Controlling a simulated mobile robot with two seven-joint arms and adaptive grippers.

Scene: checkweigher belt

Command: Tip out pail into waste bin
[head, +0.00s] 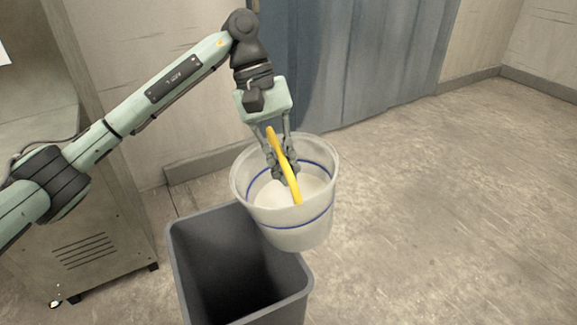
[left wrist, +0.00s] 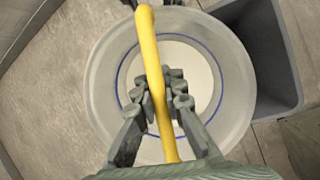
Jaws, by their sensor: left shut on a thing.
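A whitish translucent pail (head: 303,232) with a blue line and a yellow handle (head: 284,165) hangs from my left gripper (head: 284,174). The gripper is shut on the yellow handle, above the pail's opening. The pail looks roughly upright, and a pale surface shows inside it. In the left wrist view the pail (left wrist: 103,92) is seen from above, with the handle (left wrist: 152,70) crossing between the fingers of the gripper (left wrist: 158,95). A grey waste bin (head: 298,296) stands below and left of the pail, and the pail overlaps its back right rim. The bin's inside is dark. My right gripper is not seen.
A metal cabinet (head: 95,245) with vents stands left of the bin. A blue-grey curtain or door (head: 370,60) and a pale wall (head: 130,60) are behind. The concrete floor (head: 450,200) at right is clear.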

